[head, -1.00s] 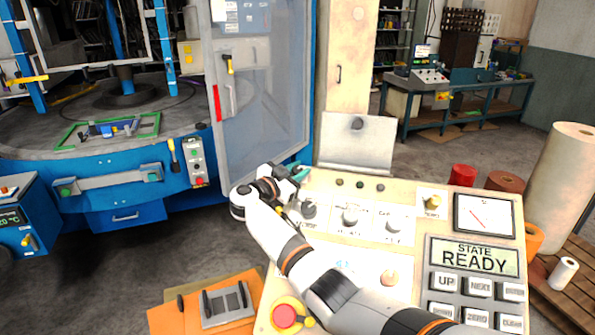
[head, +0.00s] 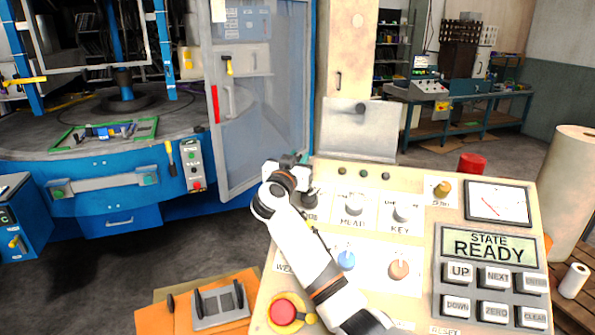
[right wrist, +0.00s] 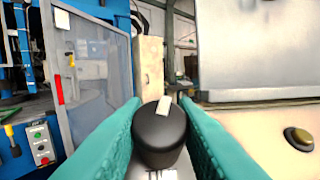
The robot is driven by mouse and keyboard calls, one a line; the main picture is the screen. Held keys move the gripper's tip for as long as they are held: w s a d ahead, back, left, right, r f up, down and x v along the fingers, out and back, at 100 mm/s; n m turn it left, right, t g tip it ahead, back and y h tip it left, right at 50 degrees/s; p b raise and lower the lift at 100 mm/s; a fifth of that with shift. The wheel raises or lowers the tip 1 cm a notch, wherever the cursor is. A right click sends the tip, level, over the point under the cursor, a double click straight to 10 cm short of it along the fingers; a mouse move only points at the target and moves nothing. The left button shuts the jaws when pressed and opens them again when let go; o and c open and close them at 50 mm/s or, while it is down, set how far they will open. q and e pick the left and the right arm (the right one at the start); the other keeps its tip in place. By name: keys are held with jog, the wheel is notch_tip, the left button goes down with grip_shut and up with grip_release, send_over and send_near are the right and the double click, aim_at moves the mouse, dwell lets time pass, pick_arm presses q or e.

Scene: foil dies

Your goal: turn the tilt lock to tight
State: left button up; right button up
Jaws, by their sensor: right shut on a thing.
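A black round knob (head: 309,200) stands at the upper left of the cream control panel (head: 410,178). In the right wrist view the knob (right wrist: 158,142) has a pale pointer mark on top, leaning a little right of straight up. Its label is mostly hidden, so I cannot read it as the tilt lock. My right gripper (head: 300,168) is at this knob, its teal fingers on both sides of it in the wrist view, shut on it. My left gripper is not in view.
The panel also carries a HEAD knob (head: 354,211), a KEY knob (head: 402,212), a blue knob (head: 346,260), an orange knob (head: 399,269), a red stop button (head: 283,312) and a READY display (head: 487,246). A blue machine with a clear door (head: 255,120) stands behind.

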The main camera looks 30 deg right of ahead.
jog(key=n+t+y+p, duration=0.1)
jog(key=n+t, duration=0.1)
jog(key=shift+n+y, duration=0.4)
jog(key=n+t+y+p, duration=0.1)
jog(key=n+y+p, duration=0.2)
jog(key=p, duration=0.1)
jog(key=n+t+y+p, duration=0.1)
jog(key=n+y+p, duration=0.2)
jog(key=n+p, duration=0.1)
jog(key=n+t+y+p, duration=0.1)
jog(key=n+y+p, duration=0.2)
jog(key=shift+d+r+n+y+p, duration=0.15)
jog(key=shift+r+n+y+p, duration=0.2)
jog(key=shift+n+y+p, duration=0.05)
jog(key=shift+f+n+g+y+p, duration=0.2)
jog(key=shift+n+y+p, duration=0.25)
jog(key=shift+n+y, duration=0.3)
jog(key=shift+f+n+g+y+p, duration=0.1)
jog(key=shift+n+g+y+p, duration=0.1)
jog(key=shift+n+y+p, duration=0.4)
jog(key=shift+n+y, duration=0.25)
jog(key=shift+n, duration=0.1)
jog(key=o, duration=1)
jog(key=shift+s, duration=0.1)
